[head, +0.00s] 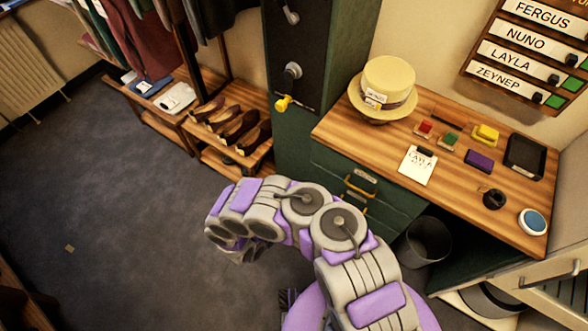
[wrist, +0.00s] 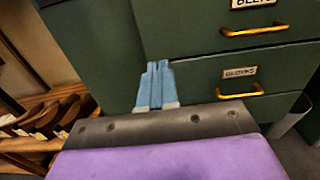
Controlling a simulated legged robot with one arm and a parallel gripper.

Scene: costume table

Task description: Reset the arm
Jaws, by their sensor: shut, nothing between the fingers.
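In the head view, my arm is folded in front of the green cabinet, and its end points down to the left; the fingers are hidden there. In the wrist view, my gripper (wrist: 157,66) shows as two blue fingers side by side, shut and empty. It is in front of the green drawers (wrist: 230,60), and I cannot tell how far off they are.
A bin (head: 428,240) stands below. Shoes (head: 237,125) sit on a low rack. Open carpet (head: 90,210) lies left.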

